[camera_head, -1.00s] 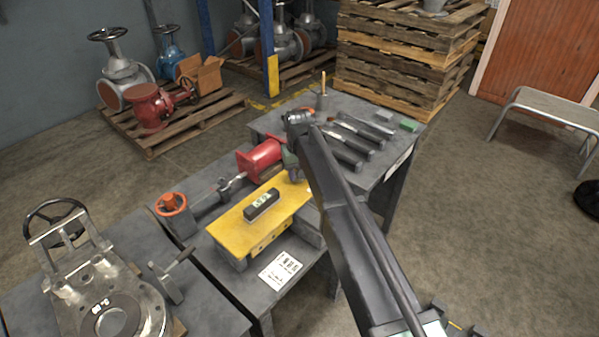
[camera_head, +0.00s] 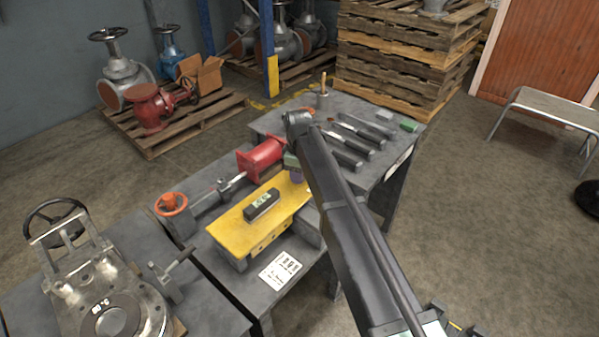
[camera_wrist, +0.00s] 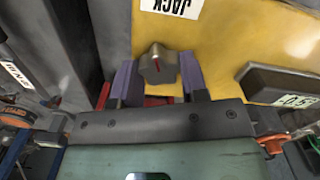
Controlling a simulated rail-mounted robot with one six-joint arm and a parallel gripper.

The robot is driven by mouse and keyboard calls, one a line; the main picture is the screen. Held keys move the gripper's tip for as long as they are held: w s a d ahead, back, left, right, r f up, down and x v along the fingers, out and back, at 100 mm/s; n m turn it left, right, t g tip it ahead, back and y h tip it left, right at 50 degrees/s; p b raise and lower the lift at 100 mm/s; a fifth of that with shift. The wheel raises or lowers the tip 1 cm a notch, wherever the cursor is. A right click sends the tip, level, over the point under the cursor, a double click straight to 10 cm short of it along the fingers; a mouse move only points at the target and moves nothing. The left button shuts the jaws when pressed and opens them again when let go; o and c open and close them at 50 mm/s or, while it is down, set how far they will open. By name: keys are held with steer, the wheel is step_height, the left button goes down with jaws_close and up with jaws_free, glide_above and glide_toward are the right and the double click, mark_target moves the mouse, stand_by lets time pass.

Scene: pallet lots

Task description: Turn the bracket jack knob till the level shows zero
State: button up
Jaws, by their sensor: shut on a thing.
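In the wrist view the level (camera_wrist: 287,84) has a small display that seems to read -0.5, partly cut off by the frame edge. The grey jack knob (camera_wrist: 157,65) has a red pointer line and sits near a JACK label (camera_wrist: 172,8). My gripper (camera_wrist: 158,72) has its two purple fingers on either side of the knob, shut on it. In the head view my gripper (camera_head: 295,173) is at the bracket's far end, and my arm hides the knob.
A large grey valve (camera_head: 105,300) stands at the left. Several tools (camera_head: 345,150) lie on the bench to the right.

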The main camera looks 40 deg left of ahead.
steer(key=n, duration=1.3)
stand_by(0.5)
steer(key=o, duration=0.9)
step_height(320, 180, up, 11)
steer(key=p, duration=1)
steer(key=shift+s+f+p, duration=0.1)
steer(key=shift+p, duration=0.3)
